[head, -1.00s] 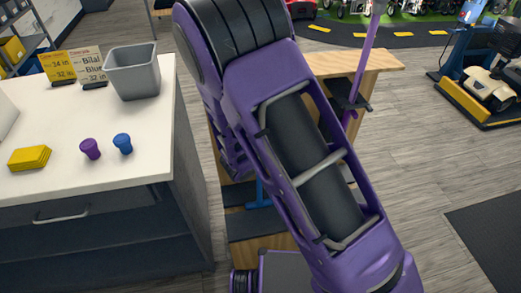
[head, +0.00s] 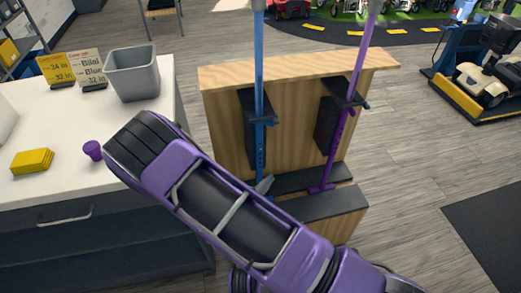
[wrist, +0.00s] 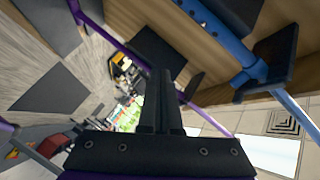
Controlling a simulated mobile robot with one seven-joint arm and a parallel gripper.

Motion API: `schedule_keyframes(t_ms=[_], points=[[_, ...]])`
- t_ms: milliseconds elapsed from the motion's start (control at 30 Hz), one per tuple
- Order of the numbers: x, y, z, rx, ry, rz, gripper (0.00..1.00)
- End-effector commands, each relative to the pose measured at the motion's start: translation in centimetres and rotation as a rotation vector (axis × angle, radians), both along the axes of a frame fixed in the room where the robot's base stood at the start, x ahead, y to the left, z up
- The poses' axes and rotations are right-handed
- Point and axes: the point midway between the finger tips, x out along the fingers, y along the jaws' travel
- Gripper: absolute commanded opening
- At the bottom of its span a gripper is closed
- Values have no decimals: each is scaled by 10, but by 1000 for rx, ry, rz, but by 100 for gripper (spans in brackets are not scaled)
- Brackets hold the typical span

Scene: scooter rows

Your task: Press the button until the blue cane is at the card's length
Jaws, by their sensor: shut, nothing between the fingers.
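The blue cane (head: 258,80) stands upright in a black bracket on the wooden stand, with a row of holes along its lower shaft. In the wrist view the blue cane (wrist: 232,42) crosses the upper right, beside the bracket. The white card (head: 87,66) on the counter reads "Bilal", "Blue", "32 in". A yellow card (head: 54,69) beside it shows "34 in" and "32 in". My gripper (wrist: 161,76) is shut and empty, apart from the blue cane in the wrist picture. In the head view my arm hides most of it. I cannot make out the button clearly.
A purple cane (head: 357,70) stands right of the blue one on the wooden stand (head: 300,75). The counter (head: 60,115) holds a grey bin (head: 132,75), a yellow stack (head: 33,161) and a purple knob (head: 93,150).

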Motion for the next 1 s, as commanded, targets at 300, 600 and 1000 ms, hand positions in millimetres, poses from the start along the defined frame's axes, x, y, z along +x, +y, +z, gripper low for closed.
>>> schedule_keyframes(t_ms=[300, 600, 1000], points=[[16, 5, -1, 5, -2, -3, 0], [58, 17, -2, 6, -3, -4, 0], [84, 25, 0, 2, -1, -2, 0]])
